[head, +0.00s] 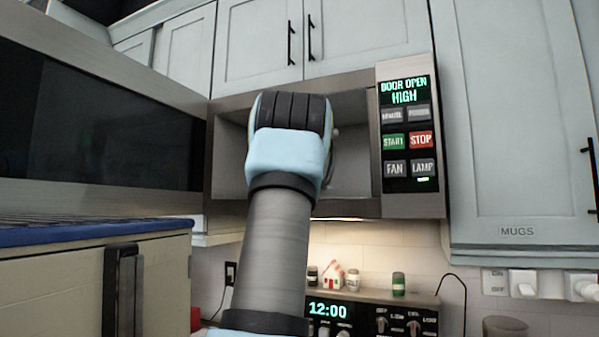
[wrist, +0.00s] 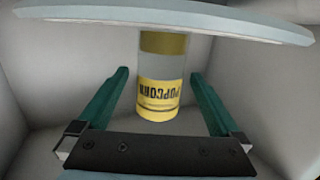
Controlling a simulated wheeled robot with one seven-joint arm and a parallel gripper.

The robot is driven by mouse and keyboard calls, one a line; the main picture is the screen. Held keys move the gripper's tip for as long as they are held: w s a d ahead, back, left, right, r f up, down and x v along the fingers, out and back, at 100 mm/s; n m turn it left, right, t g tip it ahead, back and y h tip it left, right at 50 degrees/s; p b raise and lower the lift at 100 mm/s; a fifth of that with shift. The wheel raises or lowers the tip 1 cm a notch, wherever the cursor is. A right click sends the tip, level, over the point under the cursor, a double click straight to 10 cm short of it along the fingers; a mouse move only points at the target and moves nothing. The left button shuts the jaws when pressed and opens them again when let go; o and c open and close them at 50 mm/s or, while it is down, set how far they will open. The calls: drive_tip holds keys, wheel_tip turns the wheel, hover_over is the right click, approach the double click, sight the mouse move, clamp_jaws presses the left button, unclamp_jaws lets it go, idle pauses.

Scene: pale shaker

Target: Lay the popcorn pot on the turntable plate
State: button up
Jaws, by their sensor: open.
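The popcorn pot (wrist: 160,95), a small cylinder with a yellow label, stands between the fingers of my gripper (wrist: 160,72) in the wrist view. Its lettering appears upside down there. My gripper is open, with a gap on each side of the pot. The pale turntable plate (wrist: 230,27) crosses the top of the wrist view, and its rim hides one end of the pot. I cannot tell for sure whether the pot touches the plate. In the head view my arm reaches into the open microwave (head: 352,160) and hides my fingers, the pot and most of the cavity.
The microwave door (head: 95,120) stands swung open at the left. The control panel (head: 408,140) on the right reads DOOR OPEN, HIGH. Pale cabinets (head: 510,130) flank and top the microwave. A lit stove panel (head: 330,308) and small jars (head: 398,284) are below.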

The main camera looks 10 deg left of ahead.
drive_tip(key=shift+r, duration=0.2)
drive_tip(key=shift+s+d+f, duration=0.1)
drive_tip(key=shift+s+f, duration=0.05)
drive_tip(key=shift+s, duration=0.15)
drive_tip(key=b+v, duration=0.7)
drive_tip(key=v, duration=0.4)
drive_tip(key=shift+s, duration=0.2)
